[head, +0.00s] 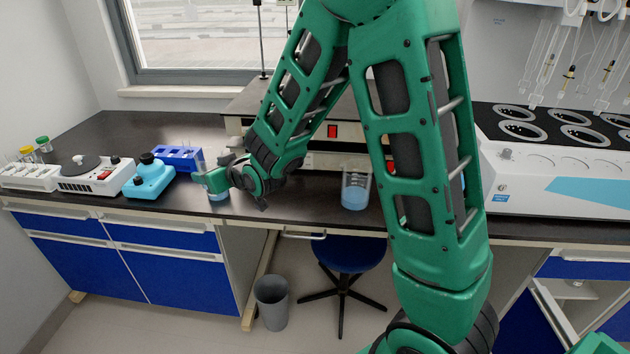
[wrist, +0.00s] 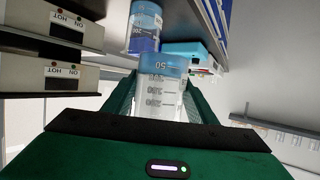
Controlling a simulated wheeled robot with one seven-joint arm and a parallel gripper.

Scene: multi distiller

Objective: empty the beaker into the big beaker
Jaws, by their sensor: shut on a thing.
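My gripper (head: 212,178) is at the left-middle of the worktop, near its front edge. It is shut on a clear beaker (wrist: 160,105) with printed graduations and light blue liquid. In the head view the gripper partly hides this beaker (head: 217,195), so I cannot tell whether it touches the worktop. The big beaker (head: 355,190) stands upright on the worktop to the right of my gripper, apart from it, with light blue liquid in its lower part. In the wrist view another beaker with blue liquid (wrist: 144,32) shows beyond the held one.
A blue rack (head: 178,156), a light blue device (head: 148,178) and a white device (head: 92,178) stand left of my gripper. Heater boxes with red switches (head: 332,131) stand behind the big beaker. A large white multi-place unit (head: 540,185) fills the right. Worktop between the beakers looks clear.

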